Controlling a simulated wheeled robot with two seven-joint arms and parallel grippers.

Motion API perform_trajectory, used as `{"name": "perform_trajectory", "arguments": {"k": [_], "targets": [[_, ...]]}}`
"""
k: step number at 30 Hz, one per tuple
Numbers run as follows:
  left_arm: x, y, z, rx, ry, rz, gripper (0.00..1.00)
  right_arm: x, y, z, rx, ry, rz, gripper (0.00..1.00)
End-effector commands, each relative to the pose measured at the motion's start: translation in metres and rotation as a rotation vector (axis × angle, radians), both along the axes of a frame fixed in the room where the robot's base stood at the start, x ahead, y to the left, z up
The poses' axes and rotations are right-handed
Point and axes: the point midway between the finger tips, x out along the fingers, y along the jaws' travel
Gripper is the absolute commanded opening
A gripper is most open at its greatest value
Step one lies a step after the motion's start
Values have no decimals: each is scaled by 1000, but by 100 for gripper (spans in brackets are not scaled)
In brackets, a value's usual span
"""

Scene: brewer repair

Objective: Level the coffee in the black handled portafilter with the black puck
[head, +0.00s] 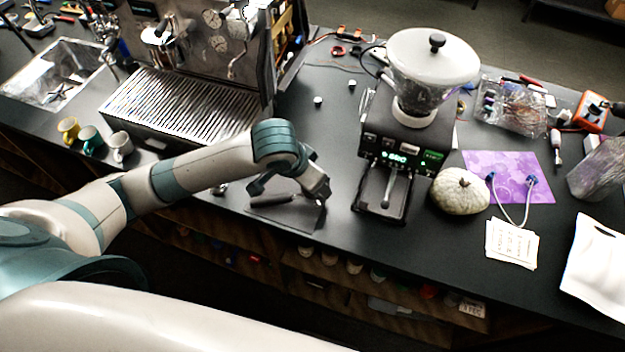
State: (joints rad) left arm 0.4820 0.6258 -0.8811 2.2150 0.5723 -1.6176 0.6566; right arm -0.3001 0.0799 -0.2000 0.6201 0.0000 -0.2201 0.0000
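My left gripper (288,196) hangs over a dark grey mat (298,216) near the counter's front edge, with its fingers spread apart and nothing visible between them. A dark, handle-like bar (272,200) lies on the mat under the gripper; it may be the portafilter's black handle. The portafilter's basket and the coffee cannot be made out, and the hand and wrist cover part of this area. I cannot pick out the black puck. My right gripper is not in view.
The espresso machine (190,105) stands behind my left arm, with several cups (121,146) at its left. A grinder (402,130) stands right of the mat. A white pumpkin (459,191), purple sheet (510,176) and white bag (598,265) lie further right. Counter between machine and grinder is mostly clear.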

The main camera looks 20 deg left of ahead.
Motion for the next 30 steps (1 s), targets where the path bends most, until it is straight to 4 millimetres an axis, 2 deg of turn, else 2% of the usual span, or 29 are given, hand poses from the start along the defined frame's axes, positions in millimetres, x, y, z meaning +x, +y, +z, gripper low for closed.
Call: {"name": "perform_trajectory", "arguments": {"k": [10, 16, 23, 30], "targets": [[0, -1, 0, 1, 0, 121, 16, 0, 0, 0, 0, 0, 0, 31], [0, 0, 0, 1, 1, 106, 16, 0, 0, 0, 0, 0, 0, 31], [0, 1, -1, 2, 1, 0, 16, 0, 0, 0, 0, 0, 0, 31], [0, 1, -1, 2, 1, -5, 16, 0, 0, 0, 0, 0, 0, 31]]}}
